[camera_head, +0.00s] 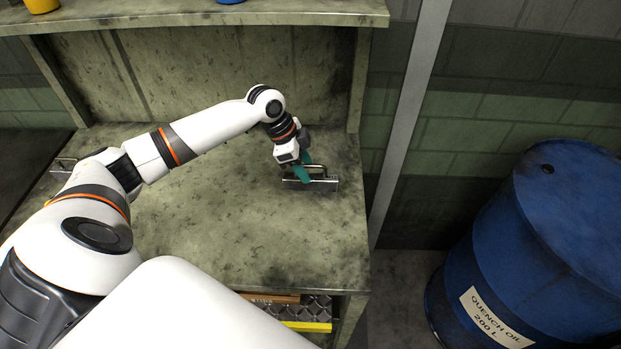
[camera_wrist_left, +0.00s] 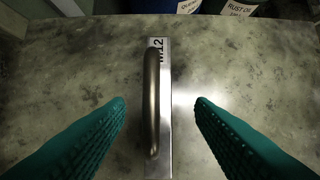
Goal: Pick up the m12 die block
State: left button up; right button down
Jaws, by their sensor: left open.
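The m12 die block (camera_head: 326,184) is a bright metal bar with a bent handle on top. It lies on the right part of the workbench. In the left wrist view the die block (camera_wrist_left: 166,125) runs up the middle of the picture, with the M12 mark at its far end and the dark handle (camera_wrist_left: 152,100) along its left side. My left gripper (camera_head: 304,173) is open, with teal fingers. In the wrist view its fingers (camera_wrist_left: 160,106) stand one on each side of the block, with gaps on both sides. My right gripper is not in view.
The green workbench (camera_head: 230,225) is mostly clear. Another handled metal piece (camera_head: 63,163) sits at its left edge, partly behind my arm. A shelf (camera_head: 190,14) overhangs the back. A blue quench oil drum (camera_head: 540,235) stands on the floor to the right.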

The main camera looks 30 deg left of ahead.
aim_at(311, 176)
pick_arm(q)
jog(key=p+x, duration=0.1)
jog(key=x, duration=0.3)
jog(key=shift+a+f+p, duration=0.15)
jog(key=shift+f+p, duration=0.1)
jog(key=shift+p, duration=0.05)
jog(key=shift+w+f, duration=0.1)
jog(key=shift+f, duration=0.4)
grip_shut()
dwell(0.4)
jog(key=shift+w+r, duration=0.2)
